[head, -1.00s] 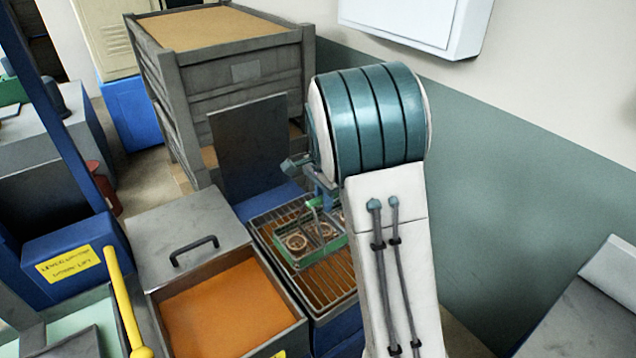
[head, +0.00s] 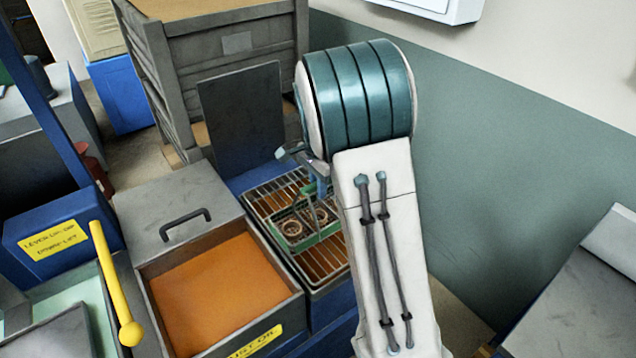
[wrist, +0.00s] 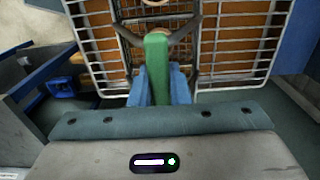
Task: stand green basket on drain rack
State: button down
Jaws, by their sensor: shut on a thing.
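The green basket (head: 308,240) holds ring-shaped parts (head: 292,228) and appears upright over the middle of the drain rack (head: 264,198) in the head view. The rack is a wire grid above an orange-brown tray. I cannot tell whether the basket's bottom touches the wires. My gripper (head: 318,188) is above the basket, partly hidden by my arm. In the wrist view my gripper's blue fingers (wrist: 160,85) are shut on the green handle (wrist: 157,55) of the basket. The rack's wires (wrist: 236,45) show on both sides of it. Most of the basket's body is hidden there.
An open tank of orange liquid (head: 215,295) stands left of the rack, with a grey lid (head: 180,205) behind it. A dark upright panel (head: 243,120) stands behind the rack. A yellow lever (head: 112,280) rises at the left.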

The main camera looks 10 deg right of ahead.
jog(key=c, duration=1.3)
grip_release()
jog(key=shift+f, duration=0.1)
notch_tip(320, 180, up, 13)
jog(key=b, duration=0.2)
jog(key=s+f+n+t, duration=0.1)
jog(key=s+n, duration=0.3)
jog(key=s, duration=0.4)
jog(key=s+f+n+t, duration=0.1)
jog(key=s+n, duration=0.4)
jog(key=s, duration=0.4)
jog(key=s+f+n+t, duration=0.1)
jog(key=s+n, duration=0.3)
jog(key=s, duration=0.4)
jog(key=shift+s+f+n+t, duration=0.2)
jog(key=shift+s+n+t, duration=0.1)
jog(key=shift+s+n, duration=0.1)
